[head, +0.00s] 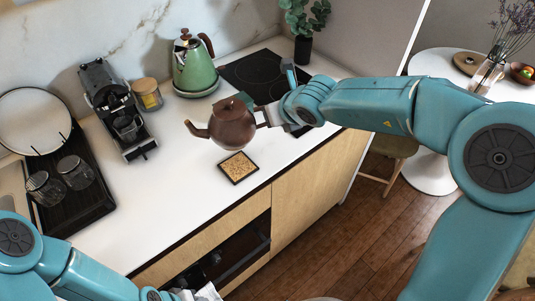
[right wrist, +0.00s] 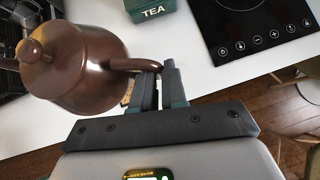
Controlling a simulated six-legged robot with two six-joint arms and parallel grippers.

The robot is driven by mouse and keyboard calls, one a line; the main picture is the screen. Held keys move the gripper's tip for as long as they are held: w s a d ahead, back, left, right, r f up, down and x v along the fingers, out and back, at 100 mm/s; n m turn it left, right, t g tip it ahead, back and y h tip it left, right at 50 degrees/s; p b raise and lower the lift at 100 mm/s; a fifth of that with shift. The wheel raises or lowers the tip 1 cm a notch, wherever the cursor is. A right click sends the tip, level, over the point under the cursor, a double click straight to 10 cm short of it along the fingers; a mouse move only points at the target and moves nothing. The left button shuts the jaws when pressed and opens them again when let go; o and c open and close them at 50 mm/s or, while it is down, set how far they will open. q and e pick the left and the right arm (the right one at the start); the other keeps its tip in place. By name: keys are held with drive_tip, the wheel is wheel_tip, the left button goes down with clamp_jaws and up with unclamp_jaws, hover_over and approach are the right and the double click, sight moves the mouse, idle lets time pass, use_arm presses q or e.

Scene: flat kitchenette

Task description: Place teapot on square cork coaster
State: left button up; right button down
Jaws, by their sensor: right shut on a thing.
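The brown teapot (head: 232,124) hangs in my right gripper (head: 267,116), its spout to the left in the head view. In the right wrist view the teapot (right wrist: 85,70) shows its lid and knob, and the right gripper (right wrist: 160,82) is shut on its handle. The square cork coaster (head: 238,168) has a dark rim and lies near the front edge of the white counter, just below the teapot in the picture. The coaster is mostly hidden by the teapot in the right wrist view. My left gripper (head: 205,293) is at the bottom edge, only partly seen.
A green kettle (head: 195,70) and a wood-lidded jar (head: 147,95) stand behind. A black coffee machine (head: 118,108) is left, near a dark tray (head: 92,205) with glasses. A black hob (head: 265,75) and a green TEA tin (right wrist: 150,8) are behind. Counter left of the coaster is clear.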

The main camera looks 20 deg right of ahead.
wheel_tip(320, 180, down, 12)
drive_tip(key=b, duration=0.8)
drive_tip(key=shift+w+r, duration=0.1)
drive_tip(key=shift+r, duration=0.05)
drive_tip(key=shift+f, duration=0.2)
drive_tip(key=c, duration=1.2)
unclamp_jaws()
drive_tip(key=shift+o, duration=0.2)
drive_tip(key=shift+s, duration=0.2)
